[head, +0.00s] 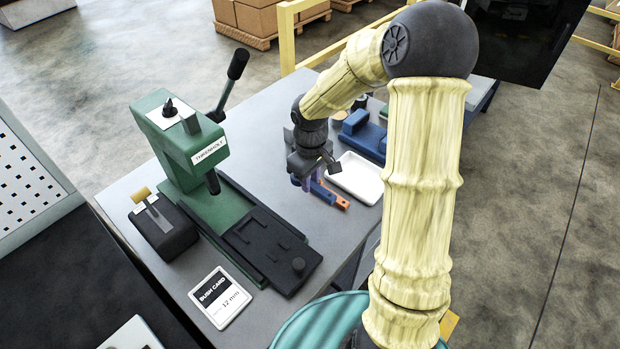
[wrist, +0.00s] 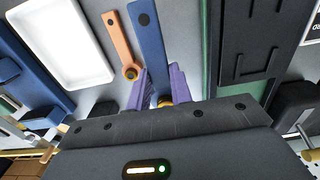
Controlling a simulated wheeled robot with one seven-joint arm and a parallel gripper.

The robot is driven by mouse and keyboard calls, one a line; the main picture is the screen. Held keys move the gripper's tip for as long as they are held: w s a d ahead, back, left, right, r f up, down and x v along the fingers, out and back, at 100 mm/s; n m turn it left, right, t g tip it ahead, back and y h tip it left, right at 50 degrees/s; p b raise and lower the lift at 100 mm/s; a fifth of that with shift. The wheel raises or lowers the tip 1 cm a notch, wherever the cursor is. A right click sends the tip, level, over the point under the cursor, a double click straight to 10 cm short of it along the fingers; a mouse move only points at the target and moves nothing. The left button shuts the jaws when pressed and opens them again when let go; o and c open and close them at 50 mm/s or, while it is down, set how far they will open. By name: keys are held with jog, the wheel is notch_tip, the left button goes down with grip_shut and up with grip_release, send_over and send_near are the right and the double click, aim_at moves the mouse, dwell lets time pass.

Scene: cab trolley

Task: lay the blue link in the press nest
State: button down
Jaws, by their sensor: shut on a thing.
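My gripper (head: 316,192) has purple fingers and is over the table, right of the press. In the wrist view my gripper (wrist: 158,88) is shut on the near end of the blue link (wrist: 150,45), a flat bar with a dark hole at its far end. The blue link (head: 323,193) is partly hidden by the fingers in the head view; I cannot tell whether it touches the table. The press nest (head: 270,246), a black plate with raised ridges, lies before the green press (head: 195,150). The nest plate (wrist: 252,50) shows right of the link in the wrist view.
An orange link (wrist: 119,45) lies just left of the blue link in the wrist view. A white tray (head: 357,180) and a blue fixture (head: 366,138) stand right of the gripper.

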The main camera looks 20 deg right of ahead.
jog(key=shift+r+p, duration=1.95)
jog(key=shift+r, duration=0.35)
jog(key=shift+a+f, duration=0.1)
